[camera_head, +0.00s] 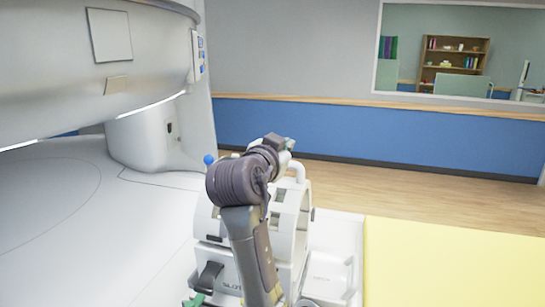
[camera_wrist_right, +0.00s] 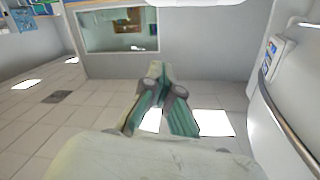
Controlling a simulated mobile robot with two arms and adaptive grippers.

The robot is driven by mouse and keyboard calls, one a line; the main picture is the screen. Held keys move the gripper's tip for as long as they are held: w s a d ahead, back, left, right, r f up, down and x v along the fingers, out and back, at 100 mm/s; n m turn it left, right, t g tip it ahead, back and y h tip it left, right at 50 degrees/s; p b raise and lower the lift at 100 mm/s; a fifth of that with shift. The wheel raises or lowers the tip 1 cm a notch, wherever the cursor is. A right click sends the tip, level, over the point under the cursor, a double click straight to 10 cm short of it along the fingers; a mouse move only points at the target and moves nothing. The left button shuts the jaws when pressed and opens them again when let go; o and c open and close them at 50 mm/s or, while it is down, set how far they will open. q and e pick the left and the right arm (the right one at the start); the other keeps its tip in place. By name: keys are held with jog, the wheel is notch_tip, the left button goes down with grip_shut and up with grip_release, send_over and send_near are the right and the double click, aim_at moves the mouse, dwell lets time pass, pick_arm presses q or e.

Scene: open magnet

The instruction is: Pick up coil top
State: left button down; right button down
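The white head coil stands on the scanner table in the head view, largely behind my right arm. Its arched coil top (camera_head: 291,208) has dark openings and a pale curved handle (camera_head: 298,171) at its upper right. My right gripper (camera_head: 289,144) is above the coil, close to that handle; contact cannot be made out. In the right wrist view its green fingers (camera_wrist_right: 157,70) come together at the tips, with nothing visible between them. A small green part at the lower left of the coil looks like my left gripper (camera_head: 194,300); its opening is not visible.
The scanner (camera_head: 95,60) fills the left, with its bare pale table (camera_head: 70,230) in front. A yellow surface (camera_head: 450,265) lies right of the coil. The blue-banded wall (camera_head: 400,145) and window are behind, with open wooden floor between.

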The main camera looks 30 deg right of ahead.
jog(key=shift+s+d+r, duration=0.2)
jog(key=shift+s+d, duration=0.05)
jog(key=shift+s, duration=0.25)
jog(key=shift+c, duration=1.9)
grip_release()
jog(key=shift+r, duration=0.1)
